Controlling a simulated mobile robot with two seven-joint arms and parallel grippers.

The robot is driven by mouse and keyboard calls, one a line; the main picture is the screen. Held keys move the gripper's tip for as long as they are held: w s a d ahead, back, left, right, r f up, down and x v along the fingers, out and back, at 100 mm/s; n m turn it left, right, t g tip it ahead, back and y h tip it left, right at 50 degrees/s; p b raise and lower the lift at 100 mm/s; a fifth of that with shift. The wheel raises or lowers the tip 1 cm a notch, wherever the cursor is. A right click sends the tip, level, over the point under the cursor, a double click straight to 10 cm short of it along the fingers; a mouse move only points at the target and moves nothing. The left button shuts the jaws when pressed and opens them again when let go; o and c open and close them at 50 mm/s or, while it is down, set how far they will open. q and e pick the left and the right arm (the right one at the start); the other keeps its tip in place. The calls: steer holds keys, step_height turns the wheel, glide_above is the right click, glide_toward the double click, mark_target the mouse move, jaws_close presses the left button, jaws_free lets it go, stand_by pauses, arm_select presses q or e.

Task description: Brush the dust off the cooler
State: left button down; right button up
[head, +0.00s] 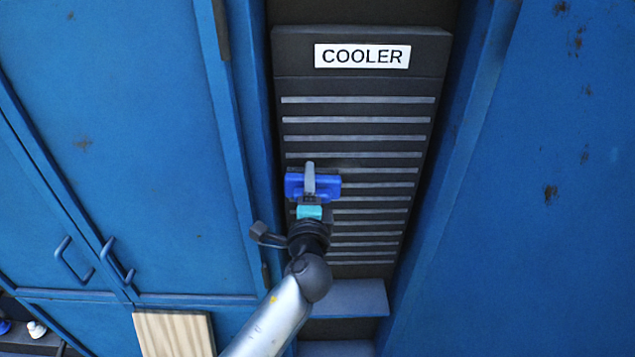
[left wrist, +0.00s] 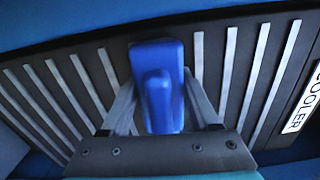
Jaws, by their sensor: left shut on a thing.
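The cooler (head: 360,114) is a tall dark panel with several light horizontal slats and a white "COOLER" label (head: 362,56) at its top. My left gripper (head: 309,182) is in front of the slats, left of the panel's middle, and is shut on a blue brush (head: 327,188). In the left wrist view the blue brush (left wrist: 158,88) sits between the two grey fingers, with the slats behind it. Whether the brush touches the panel is hidden. I cannot clearly make out dust on the slats. My right gripper is not in view.
Blue cabinet walls stand on both sides of the cooler, the left one (head: 130,120) with door handles (head: 75,262) low down. A grey-blue ledge (head: 350,298) lies below the panel. A wooden board (head: 174,333) is at the bottom left.

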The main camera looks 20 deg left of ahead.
arm_select(q)
steer(key=shift+v, duration=2.95)
steer(key=v, duration=0.3)
steer(key=shift+w, duration=0.1)
steer(key=shift+a+r+p+x, duration=0.1)
steer(key=shift+a+r+x, duration=0.1)
steer(key=shift+x, duration=0.85)
steer(key=shift+a+r+p+x, duration=0.1)
steer(key=shift+a+x, duration=0.05)
steer(key=shift+x, duration=0.95)
steer(key=shift+a+r+p+x, duration=0.1)
steer(key=shift+a+x, duration=0.1)
steer(key=shift+x, duration=0.85)
